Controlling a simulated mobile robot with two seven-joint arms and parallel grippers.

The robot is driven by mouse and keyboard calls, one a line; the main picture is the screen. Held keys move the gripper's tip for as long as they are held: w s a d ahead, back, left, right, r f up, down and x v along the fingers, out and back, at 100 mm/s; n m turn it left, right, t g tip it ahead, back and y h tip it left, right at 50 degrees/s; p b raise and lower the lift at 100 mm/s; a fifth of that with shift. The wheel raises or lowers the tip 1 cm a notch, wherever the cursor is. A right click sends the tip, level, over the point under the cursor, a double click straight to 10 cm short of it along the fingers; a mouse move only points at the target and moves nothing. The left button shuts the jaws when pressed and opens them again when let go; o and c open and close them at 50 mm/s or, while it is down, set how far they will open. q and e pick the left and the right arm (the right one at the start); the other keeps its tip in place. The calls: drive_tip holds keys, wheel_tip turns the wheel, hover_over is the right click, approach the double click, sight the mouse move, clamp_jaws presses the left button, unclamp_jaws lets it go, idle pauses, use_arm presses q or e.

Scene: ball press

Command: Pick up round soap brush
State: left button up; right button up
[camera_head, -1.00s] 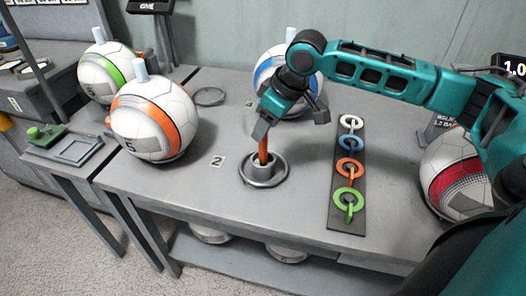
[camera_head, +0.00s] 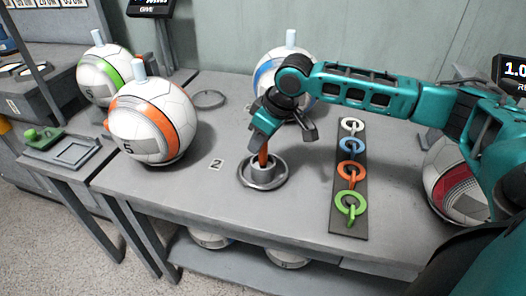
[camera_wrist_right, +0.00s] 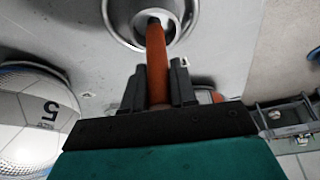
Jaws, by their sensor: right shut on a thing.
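The round soap brush (camera_head: 263,159) shows as an orange handle standing upright in a round metal holder (camera_head: 262,181) on the grey table. Its lower end is inside the holder and hidden. My right gripper (camera_head: 266,140) is shut on the upper part of the handle, just above the holder. In the right wrist view the orange handle (camera_wrist_right: 157,62) runs between the two dark fingers of the right gripper (camera_wrist_right: 157,90) to the holder ring (camera_wrist_right: 182,15). My left gripper is not in view.
A strip with several coloured rings (camera_head: 350,172) lies right of the holder. An orange-banded ball (camera_head: 150,125) stands at the left, a blue-banded ball (camera_head: 275,68) behind my arm, and a red-banded ball (camera_head: 452,180) at the right. The table around the holder is mostly clear.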

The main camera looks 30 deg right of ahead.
clamp_jaws()
drive_tip(key=shift+r, duration=0.1)
wheel_tip(320, 180, up, 9)
drive_tip(key=p, duration=0.2)
drive_tip(key=shift+p, duration=0.3)
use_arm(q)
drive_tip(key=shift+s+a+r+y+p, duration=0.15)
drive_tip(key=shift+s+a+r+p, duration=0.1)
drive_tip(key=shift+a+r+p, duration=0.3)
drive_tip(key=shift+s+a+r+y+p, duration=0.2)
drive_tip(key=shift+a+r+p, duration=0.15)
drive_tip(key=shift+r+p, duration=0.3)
use_arm(e)
wheel_tip(320, 180, up, 11)
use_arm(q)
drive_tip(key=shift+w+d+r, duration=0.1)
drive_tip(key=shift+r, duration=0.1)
